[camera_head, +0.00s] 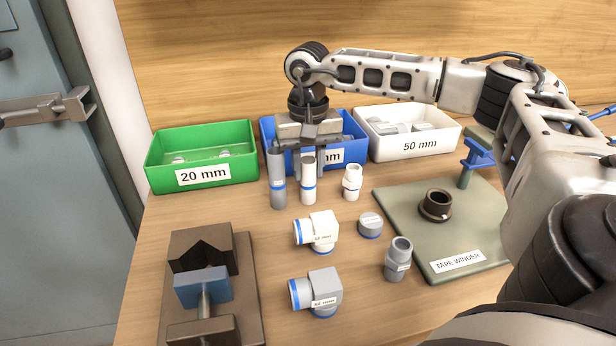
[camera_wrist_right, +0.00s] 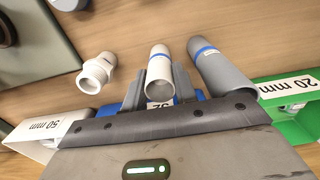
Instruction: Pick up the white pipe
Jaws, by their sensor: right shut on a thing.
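The white pipe (camera_head: 308,190) with a blue band stands upright in front of the blue bin. My right gripper (camera_head: 309,166) reaches down from above and is shut on its upper part. In the right wrist view the white pipe (camera_wrist_right: 160,72) sits between the two fingers (camera_wrist_right: 160,88), its open end towards the camera. A grey pipe (camera_head: 277,185) with a blue band stands close to its left; it also shows in the wrist view (camera_wrist_right: 222,70). I cannot tell whether the white pipe's foot touches the table. My left gripper is not in view.
A white threaded fitting (camera_head: 351,183) stands just right of the pipe. Behind are a green bin (camera_head: 245,158), a blue bin (camera_head: 268,130) and a white bin (camera_head: 385,150). Elbows (camera_head: 320,232), a grey cap (camera_head: 370,226), a clamp (camera_head: 203,290) and a tape winder board (camera_head: 470,235) are nearer.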

